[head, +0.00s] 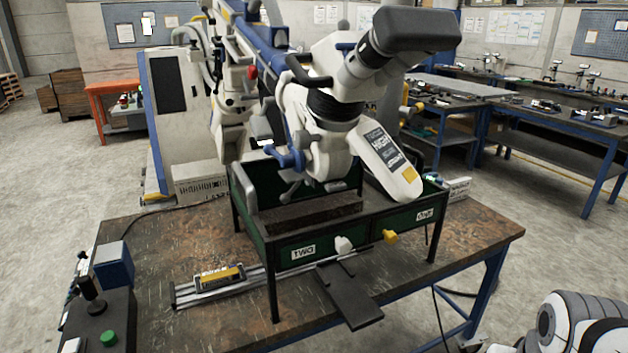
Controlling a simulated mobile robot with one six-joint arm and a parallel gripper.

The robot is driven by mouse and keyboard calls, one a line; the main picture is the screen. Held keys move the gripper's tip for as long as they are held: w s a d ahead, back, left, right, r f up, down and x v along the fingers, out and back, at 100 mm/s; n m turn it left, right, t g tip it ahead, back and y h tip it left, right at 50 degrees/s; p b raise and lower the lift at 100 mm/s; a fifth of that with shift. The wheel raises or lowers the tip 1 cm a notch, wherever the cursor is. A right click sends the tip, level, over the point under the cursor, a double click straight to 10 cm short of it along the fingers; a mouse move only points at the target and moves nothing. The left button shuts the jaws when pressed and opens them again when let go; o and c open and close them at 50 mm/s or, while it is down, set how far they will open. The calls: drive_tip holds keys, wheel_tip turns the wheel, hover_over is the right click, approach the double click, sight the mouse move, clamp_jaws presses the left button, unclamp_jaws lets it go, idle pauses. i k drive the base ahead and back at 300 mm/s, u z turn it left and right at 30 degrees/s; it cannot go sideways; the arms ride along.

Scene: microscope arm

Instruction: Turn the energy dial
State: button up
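No part in the head view is clearly marked as the energy dial, and I cannot tell which control it is. A microscope-like machine (327,150), white with a black eyepiece hood, stands on a dark green stand (290,243) on the workbench. The stand's front carries a white knob (343,244) and a yellow knob (390,237) beside small white labels. A white and black part of my arm shows at the bottom right, apart from the bench. My gripper is not visible.
The workbench (480,232) has a rusty brown top. On it are a metal rail with a yellow block (219,278), a blue box (113,266) and a control box with a green button (108,338). A dark plate (350,295) juts out front. Floor at right is mostly clear.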

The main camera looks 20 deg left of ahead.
sight(81, 254)
drive_tip(key=k, duration=0.55)
drive_tip(key=u, duration=3.15)
drive_tip(key=i, duration=4.15)
drive_tip(key=z, duration=1.95)
